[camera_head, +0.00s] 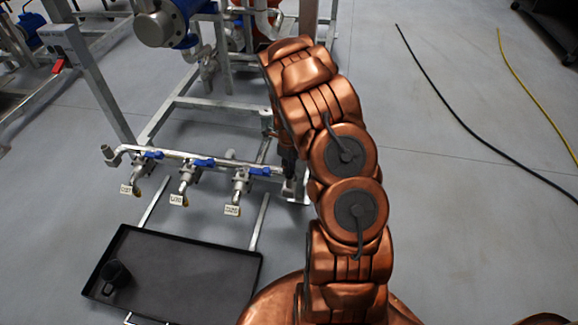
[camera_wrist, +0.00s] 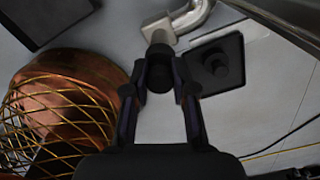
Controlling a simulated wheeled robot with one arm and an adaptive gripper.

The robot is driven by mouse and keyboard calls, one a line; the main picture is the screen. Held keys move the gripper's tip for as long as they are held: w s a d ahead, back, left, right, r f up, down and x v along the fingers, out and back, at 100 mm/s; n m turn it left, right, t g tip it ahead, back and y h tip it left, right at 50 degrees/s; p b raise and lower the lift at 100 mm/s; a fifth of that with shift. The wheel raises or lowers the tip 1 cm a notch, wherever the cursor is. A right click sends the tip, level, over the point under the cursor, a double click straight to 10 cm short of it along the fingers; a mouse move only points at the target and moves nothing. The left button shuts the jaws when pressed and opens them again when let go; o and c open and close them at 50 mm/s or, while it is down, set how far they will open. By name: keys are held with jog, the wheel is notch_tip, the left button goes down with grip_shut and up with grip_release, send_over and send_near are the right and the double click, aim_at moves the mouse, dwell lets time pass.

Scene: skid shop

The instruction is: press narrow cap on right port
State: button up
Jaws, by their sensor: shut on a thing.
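My gripper (camera_wrist: 162,72) is shut on a small dark cap (camera_wrist: 158,56), held between its fingertips in the wrist view. Just beyond the cap is the open end of a bent metal pipe, the right port (camera_wrist: 160,29). The cap's far end overlaps the pipe mouth in the picture; I cannot tell whether it touches or is seated.
A second black cap (camera_wrist: 217,64) stands on a dark square pad (camera_wrist: 235,45) right of my gripper. A black tray (camera_head: 205,249) with a dark round piece (camera_head: 115,277) lies on the floor. Blue valves (camera_head: 204,163) line the manifold. Two cables cross the floor at right.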

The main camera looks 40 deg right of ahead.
dwell(0.4)
jog(key=o, duration=0.9)
jog(key=o, duration=0.5)
jog(key=shift+c, duration=0.2)
jog(key=shift+r, duration=0.1)
jog(key=shift+r+p, duration=1.45)
jog(key=shift+r, duration=1.95)
grip_shut()
